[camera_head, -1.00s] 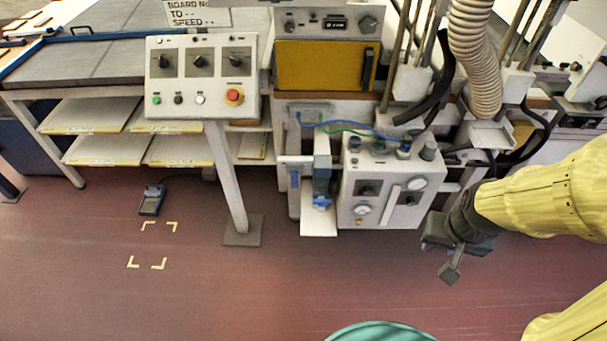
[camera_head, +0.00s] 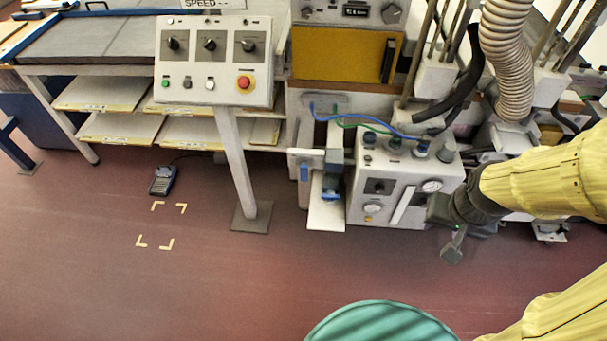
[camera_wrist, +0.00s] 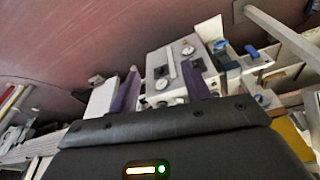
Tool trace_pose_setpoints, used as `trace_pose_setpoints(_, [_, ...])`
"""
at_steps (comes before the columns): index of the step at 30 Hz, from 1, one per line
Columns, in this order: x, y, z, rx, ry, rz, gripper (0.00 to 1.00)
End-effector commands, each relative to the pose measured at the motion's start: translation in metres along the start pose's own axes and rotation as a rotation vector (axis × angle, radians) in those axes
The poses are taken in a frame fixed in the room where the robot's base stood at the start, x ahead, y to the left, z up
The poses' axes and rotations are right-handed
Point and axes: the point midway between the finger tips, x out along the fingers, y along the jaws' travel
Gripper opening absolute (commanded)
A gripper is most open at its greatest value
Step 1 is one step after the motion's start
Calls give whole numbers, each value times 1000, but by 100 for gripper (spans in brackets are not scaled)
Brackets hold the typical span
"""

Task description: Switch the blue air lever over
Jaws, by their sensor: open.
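A white air-control box (camera_head: 400,205) with gauges and a switch stands low, right of the image middle in the head view. Left of it is a bracket with a small upright blue lever-like piece (camera_head: 304,172) and a blue part (camera_head: 331,195) below a grey-blue unit. I cannot tell for certain which is the air lever. My gripper (camera_head: 455,238) is right of the box, in front of its right edge, apart from the blue parts. In the wrist view my gripper (camera_wrist: 160,66) is open and empty, its purple fingers on either side of the box (camera_wrist: 165,88). Blue parts (camera_wrist: 220,46) show beyond it.
A slanted control panel (camera_head: 212,60) on a post (camera_head: 237,165) stands left of the bracket. Blue and green hoses (camera_head: 360,120) run above the box. A green round top (camera_head: 380,322) is in front. Floor between is clear.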

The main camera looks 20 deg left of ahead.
Motion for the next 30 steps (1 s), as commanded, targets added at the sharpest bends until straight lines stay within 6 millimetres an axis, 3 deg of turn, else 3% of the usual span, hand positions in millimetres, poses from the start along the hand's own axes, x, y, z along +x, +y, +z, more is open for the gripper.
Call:
trace_pose_setpoints(5, [35, -20, -19, 1, 57, -25, 47])
trace_pose_setpoints(8, [73, -45, -42, 4, 133, -51, 47])
trace_pose_setpoints(12, [136, -92, -76, 17, 273, -85, 47])
trace_pose_setpoints(18, [221, -164, -106, 24, 491, -109, 47])
trace_pose_setpoints(24, [295, -234, -108, 2, 736, -119, 47])
trace_pose_setpoints(30, [354, -297, -83, -62, 1013, -139, 47])
